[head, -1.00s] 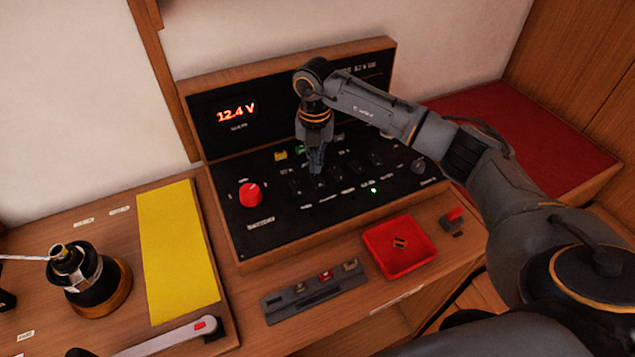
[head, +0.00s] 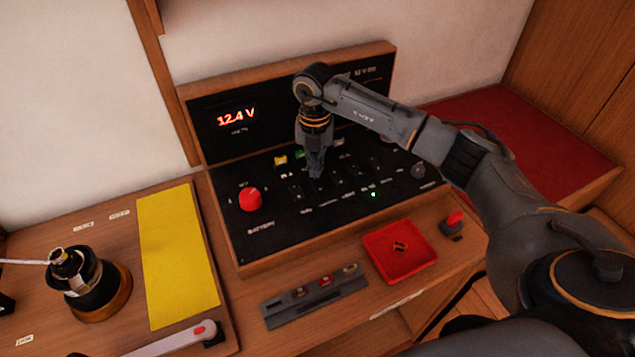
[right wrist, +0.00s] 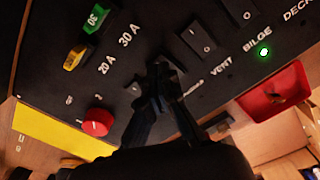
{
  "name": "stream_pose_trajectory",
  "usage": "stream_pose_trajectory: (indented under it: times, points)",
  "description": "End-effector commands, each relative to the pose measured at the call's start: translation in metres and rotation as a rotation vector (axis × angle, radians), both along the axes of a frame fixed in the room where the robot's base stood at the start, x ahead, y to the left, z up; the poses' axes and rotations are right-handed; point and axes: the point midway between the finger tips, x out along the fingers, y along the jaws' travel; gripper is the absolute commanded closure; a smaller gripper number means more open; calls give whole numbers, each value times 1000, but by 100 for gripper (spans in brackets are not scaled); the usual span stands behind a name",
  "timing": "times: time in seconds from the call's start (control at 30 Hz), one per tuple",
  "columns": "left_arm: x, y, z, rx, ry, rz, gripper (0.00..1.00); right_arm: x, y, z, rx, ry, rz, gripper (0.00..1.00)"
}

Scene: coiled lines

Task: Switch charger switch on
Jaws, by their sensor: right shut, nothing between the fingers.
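The black switch panel (head: 300,222) has a row of black rocker switches; one rocker (head: 337,172) shows just right of my right gripper. My right gripper (head: 316,176) is shut and empty, pointing down at the row. In the right wrist view its fingertips (right wrist: 163,73) are over a rocker left of the rocker (right wrist: 197,38) near the VENT label, and hide most of it. I cannot tell whether they touch it. I cannot read a charger label. A green lamp (right wrist: 264,52) is lit beside BILGE. My left gripper is not in view.
A red knob (head: 250,198) is left of the switches, below a 12.4 V display (head: 236,117). Yellow (right wrist: 75,58) and green (right wrist: 96,17) fuses sit behind the row. A red tray (head: 428,262) and grey fuse strip (head: 315,299) lie in front. A winch (head: 78,275) stands left.

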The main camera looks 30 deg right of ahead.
Motion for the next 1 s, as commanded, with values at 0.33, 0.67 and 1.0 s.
stream_pose_trajectory:
  times: [0.33,0.67,1.0]
  points:
    - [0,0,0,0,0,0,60,0,0,0,0,0,0,100]
    - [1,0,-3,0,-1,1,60,0,0,-5,0,0,0,100]
    - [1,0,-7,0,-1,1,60,0,0,-10,0,0,0,100]
